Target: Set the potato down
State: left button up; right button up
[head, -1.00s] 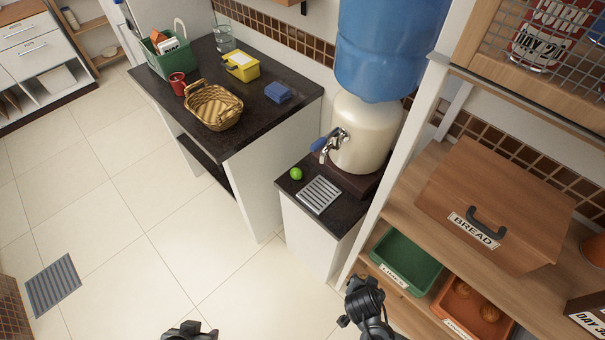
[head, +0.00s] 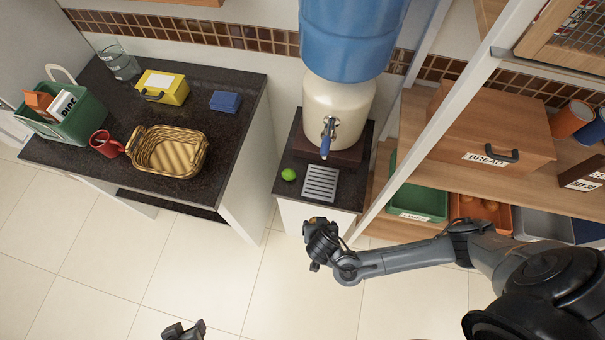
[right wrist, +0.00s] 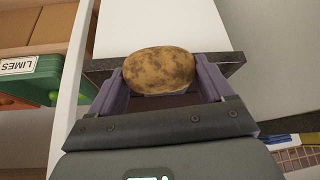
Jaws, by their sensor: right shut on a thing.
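The potato (right wrist: 158,70), brown and speckled, sits between the two fingers of my right gripper (right wrist: 160,85) in the right wrist view. The gripper is shut on it. In the head view my right gripper (head: 320,245) hangs in front of the small dark counter (head: 345,190) that bears the water dispenser. I cannot make out the potato clearly there. In the right wrist view a dark counter edge (right wrist: 233,62) shows behind the potato. My left gripper (head: 184,331) shows only in part at the bottom edge of the head view; its fingers cannot be read.
A lime (head: 288,174) and a metal drip grate (head: 320,183) lie on the small counter, below the dispenser tap (head: 327,138). The larger counter holds a wicker basket (head: 168,152), red mug (head: 105,143), yellow box (head: 162,87) and blue block (head: 225,101). Shelves with a bread box (head: 490,130) stand right.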

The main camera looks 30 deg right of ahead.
jog(key=shift+a+r, duration=0.2)
jog(key=shift+r, duration=0.3)
jog(key=shift+w+d+f+b, duration=0.1)
jog(key=shift+w+d+b, duration=0.1)
jog(key=shift+d, duration=0.4)
jog(key=shift+w+d+f+b, duration=0.1)
jog(key=shift+w+d+b, duration=0.1)
jog(key=shift+d, duration=0.4)
jog(key=w+d, duration=0.2)
jog(key=w, duration=0.1)
jog(key=w+d+b, duration=0.1)
jog(key=w+d, duration=0.2)
jog(key=w, duration=0.1)
jog(key=w+d, duration=0.2)
jog(key=w, duration=0.2)
jog(key=shift+w+d+r, duration=0.25)
jog(key=shift+d+r, duration=0.05)
jog(key=shift+w+d+f, duration=0.1)
jog(key=shift+w+d, duration=0.55)
jog(key=shift+w, duration=0.15)
pick_arm(q)
jog(key=shift+s+d+f+b, duration=0.15)
jog(key=shift+f+b, duration=0.1)
jog(key=shift+f, duration=0.25)
jog(key=shift+s+d+f+b, duration=0.1)
jog(key=shift+f+b, duration=0.1)
jog(key=shift+f, duration=0.25)
pick_arm(e)
jog(key=shift+f, duration=1.7)
jog(key=shift+s+f, duration=0.1)
